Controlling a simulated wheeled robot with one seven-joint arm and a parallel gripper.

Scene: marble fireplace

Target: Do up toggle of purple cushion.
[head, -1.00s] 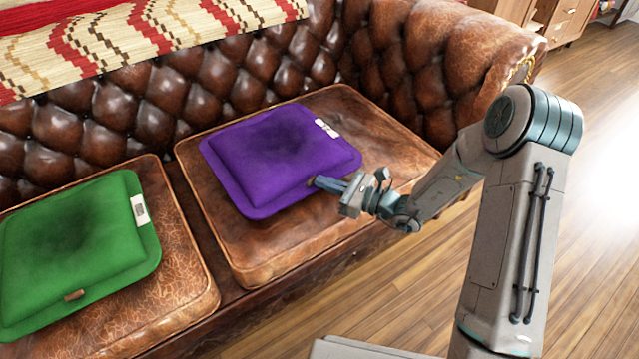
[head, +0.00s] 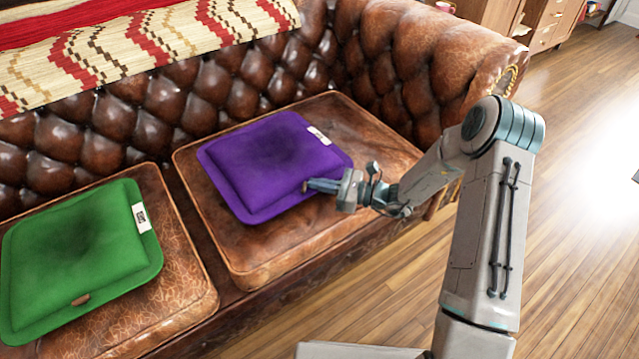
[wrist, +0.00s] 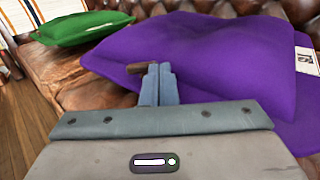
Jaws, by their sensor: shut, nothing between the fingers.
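The purple cushion (head: 265,160) lies on the right seat of the brown leather sofa, with a white label (head: 318,135) at its far right edge. It fills much of the wrist view (wrist: 200,60). A small brown toggle (wrist: 138,68) shows at its near edge in the wrist view, just left of my fingertips. My gripper (head: 308,185) is at the cushion's near right edge. In the wrist view its blue fingers (wrist: 160,70) are together with nothing between them. The fingers hide part of the toggle; whether they touch it, I cannot tell.
A green cushion (head: 80,250) with a white label and a brown toggle (head: 81,299) lies on the left seat. The tufted sofa back (head: 180,95) rises behind, with a patterned throw (head: 130,50) over it. The wooden floor (head: 560,240) is clear at right.

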